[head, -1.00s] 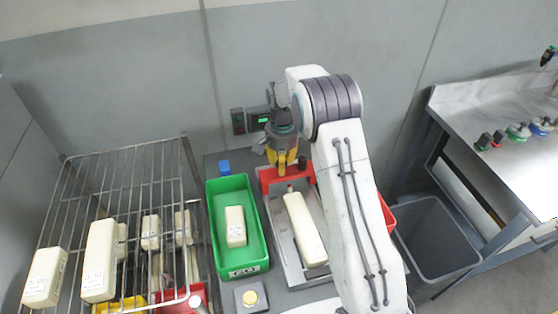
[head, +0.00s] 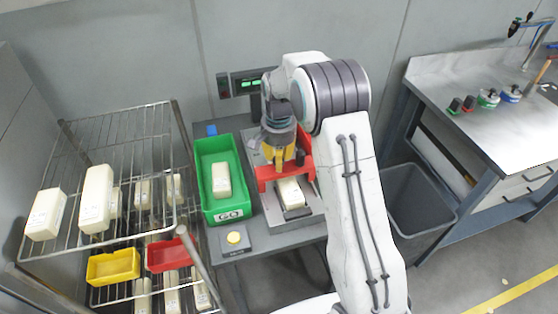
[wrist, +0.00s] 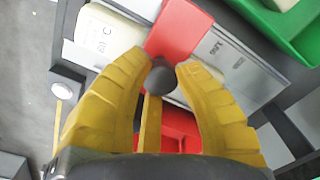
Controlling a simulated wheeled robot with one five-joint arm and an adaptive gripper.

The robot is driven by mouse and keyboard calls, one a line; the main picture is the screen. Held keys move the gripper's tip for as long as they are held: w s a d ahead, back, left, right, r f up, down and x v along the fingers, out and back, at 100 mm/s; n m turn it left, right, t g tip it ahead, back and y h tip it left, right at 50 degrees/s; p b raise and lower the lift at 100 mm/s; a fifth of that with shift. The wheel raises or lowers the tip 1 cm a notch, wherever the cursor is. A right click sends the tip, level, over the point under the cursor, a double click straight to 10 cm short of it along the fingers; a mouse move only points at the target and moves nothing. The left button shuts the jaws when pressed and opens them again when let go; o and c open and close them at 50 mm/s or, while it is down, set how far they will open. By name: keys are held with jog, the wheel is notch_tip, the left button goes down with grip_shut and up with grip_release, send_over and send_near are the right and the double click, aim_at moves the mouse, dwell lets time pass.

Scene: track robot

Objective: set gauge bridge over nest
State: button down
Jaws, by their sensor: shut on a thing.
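The red gauge bridge (head: 266,173) is at the grey metal nest (head: 312,207). A long cream block (head: 289,191) lies in the nest, and the bridge spans across it, hiding its far part. In the wrist view the red bridge (wrist: 180,32) crosses the cream block (wrist: 112,30). My gripper (head: 281,160) has yellow fingers and is shut on the bridge's dark round knob (wrist: 163,79). Whether the bridge rests on the nest or hangs slightly above it I cannot tell.
Left of the nest stands a green GO tray (head: 230,208) holding one cream block (head: 221,180). A yellow button box (head: 234,238) is in front. A wire rack (head: 150,210) with blocks stands left. A grey bin (head: 425,205) and metal bench (head: 480,110) are right.

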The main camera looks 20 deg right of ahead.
jog(key=shift+s+f, duration=0.2)
jog(key=shift+s, duration=0.1)
jog(key=c, duration=1.3)
grip_release()
jog(key=o, duration=0.4)
jog(key=shift+r, duration=0.1)
jog(key=shift+o, duration=0.2)
jog(key=shift+w+r, duration=0.1)
jog(key=shift+r, duration=0.55)
notch_tip(320, 180, up, 11)
jog(key=shift+f, duration=0.15)
